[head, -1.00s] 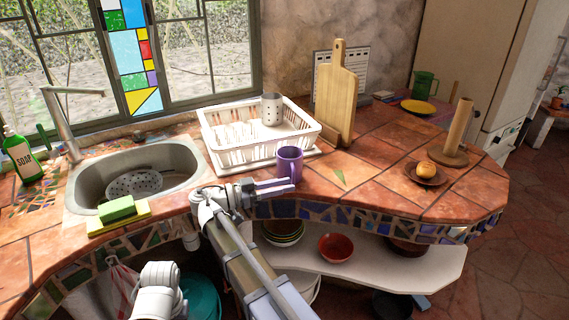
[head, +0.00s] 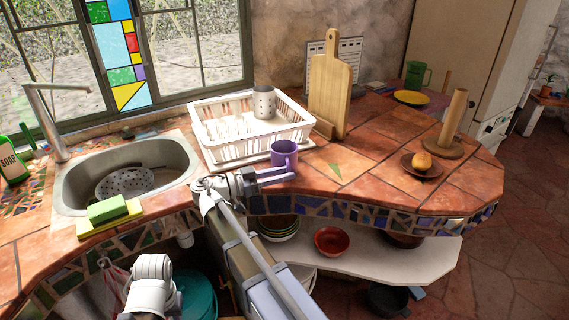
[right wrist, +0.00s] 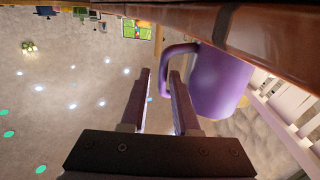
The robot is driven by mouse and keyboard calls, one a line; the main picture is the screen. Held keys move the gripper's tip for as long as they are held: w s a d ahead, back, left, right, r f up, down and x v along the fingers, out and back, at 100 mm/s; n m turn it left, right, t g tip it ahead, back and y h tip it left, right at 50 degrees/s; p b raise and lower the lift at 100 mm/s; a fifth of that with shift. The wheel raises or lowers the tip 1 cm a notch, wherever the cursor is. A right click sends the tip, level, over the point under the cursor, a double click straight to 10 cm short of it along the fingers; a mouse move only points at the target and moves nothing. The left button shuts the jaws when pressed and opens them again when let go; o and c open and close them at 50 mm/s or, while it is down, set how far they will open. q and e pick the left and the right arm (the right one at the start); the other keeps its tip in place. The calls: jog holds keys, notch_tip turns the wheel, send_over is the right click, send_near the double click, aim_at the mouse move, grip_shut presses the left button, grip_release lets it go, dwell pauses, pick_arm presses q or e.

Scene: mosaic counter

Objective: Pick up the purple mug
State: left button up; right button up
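The purple mug (head: 284,152) stands upright on the tiled counter, just in front of the white dish rack. My right gripper (head: 296,173) is at the counter's front edge, its fingers overlapping the mug's lower front in the head view. In the right wrist view the mug (right wrist: 218,82) is right of the fingers, and its handle reaches left toward the gap between the fingertips. The right gripper (right wrist: 161,72) is open, with a clear gap between its fingers. Whether the handle is truly between them I cannot tell.
The dish rack (head: 247,130) with a grey cup (head: 264,103) is close behind the mug. A cutting board (head: 330,90) stands behind to the right. The sink (head: 125,175) is at left.

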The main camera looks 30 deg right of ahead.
jog(key=d, duration=0.5)
jog(key=shift+s+d, duration=0.1)
jog(key=shift+s, duration=0.1)
jog(key=shift+r, duration=0.1)
jog(key=shift+c, duration=0.2)
grip_shut()
dwell(0.9)
